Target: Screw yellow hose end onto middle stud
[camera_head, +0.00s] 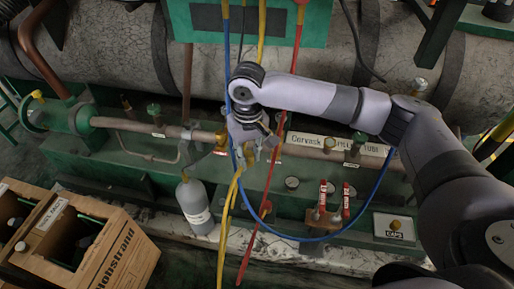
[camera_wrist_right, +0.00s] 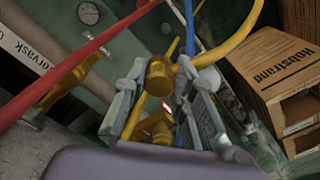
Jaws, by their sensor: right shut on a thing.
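My right gripper (camera_head: 257,152) is at the pipe in the middle of the head view, pointing down. In the right wrist view its two grey fingers (camera_wrist_right: 160,72) are shut on the brass yellow hose end (camera_wrist_right: 158,78). The yellow hose (camera_wrist_right: 236,36) runs from it to the upper right; in the head view a yellow hose (camera_head: 233,195) hangs below the gripper. Brass and a bit of red (camera_wrist_right: 158,128) show between the fingers beyond the hose end. The middle stud is not clearly told apart; whether the hose end touches it I cannot tell. My left gripper is out of view.
A red hose (camera_head: 274,160) and a blue hose (camera_head: 318,239) hang close to the gripper. Red-handled valves (camera_head: 323,194) and a large tank (camera_head: 110,45) are nearby.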

